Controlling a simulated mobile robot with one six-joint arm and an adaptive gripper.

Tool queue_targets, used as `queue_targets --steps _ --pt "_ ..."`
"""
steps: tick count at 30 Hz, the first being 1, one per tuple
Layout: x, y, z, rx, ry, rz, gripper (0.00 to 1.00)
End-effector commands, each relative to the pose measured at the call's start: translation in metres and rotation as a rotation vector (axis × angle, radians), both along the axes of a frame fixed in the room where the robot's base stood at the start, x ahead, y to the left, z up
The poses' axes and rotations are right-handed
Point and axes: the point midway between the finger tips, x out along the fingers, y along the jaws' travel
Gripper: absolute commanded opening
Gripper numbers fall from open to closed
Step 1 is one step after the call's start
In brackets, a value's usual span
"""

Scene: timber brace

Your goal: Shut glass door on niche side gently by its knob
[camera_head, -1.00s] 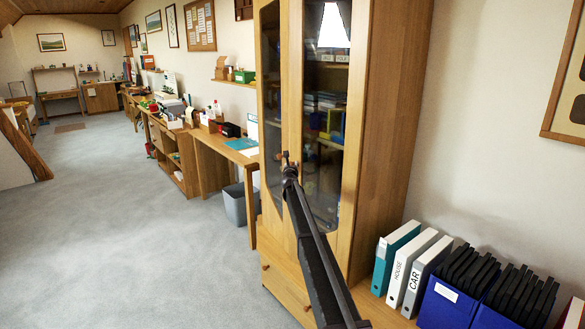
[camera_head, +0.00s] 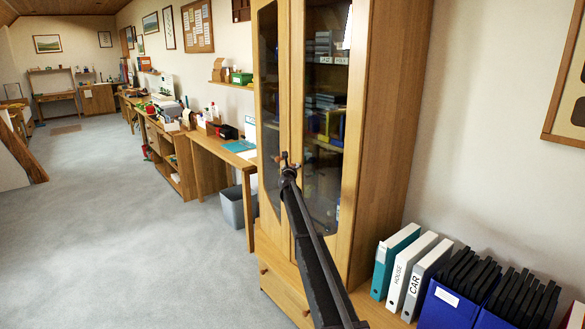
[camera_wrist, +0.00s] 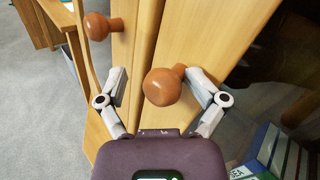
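The tall wooden cabinet (camera_head: 385,120) has two glass doors. The right glass door (camera_head: 325,100) looks nearly in line with the left glass door (camera_head: 269,100). In the wrist view an edge strip shows between them, so the right door seems slightly proud. The right door's round brown knob (camera_wrist: 163,87) lies between my gripper's (camera_wrist: 157,78) two fingers. The fingers are spread, with a clear gap on the left; the right finger is close to or touching the knob. The left door's knob (camera_wrist: 97,26) is farther up. In the head view my gripper (camera_head: 289,165) hides the knob.
Binders (camera_head: 397,260) and blue file boxes (camera_head: 450,300) stand on a low surface at the right of the cabinet. A desk (camera_head: 205,150) and a grey bin (camera_head: 235,205) are at its left. The carpet (camera_head: 110,220) at left is open.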

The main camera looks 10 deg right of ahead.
Motion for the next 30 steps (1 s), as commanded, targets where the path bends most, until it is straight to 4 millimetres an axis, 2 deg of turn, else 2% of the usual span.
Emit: queue_targets --steps 11,17,23,30 --pt "-0.005 -0.004 -0.001 0.003 0.000 -0.006 0.81" --pt "-0.014 -0.001 -0.001 0.003 0.000 -0.006 0.81" --pt "-0.037 0.005 -0.001 0.003 0.000 -0.005 0.81" --pt "-0.075 0.015 -0.001 0.002 0.000 -0.005 0.81"
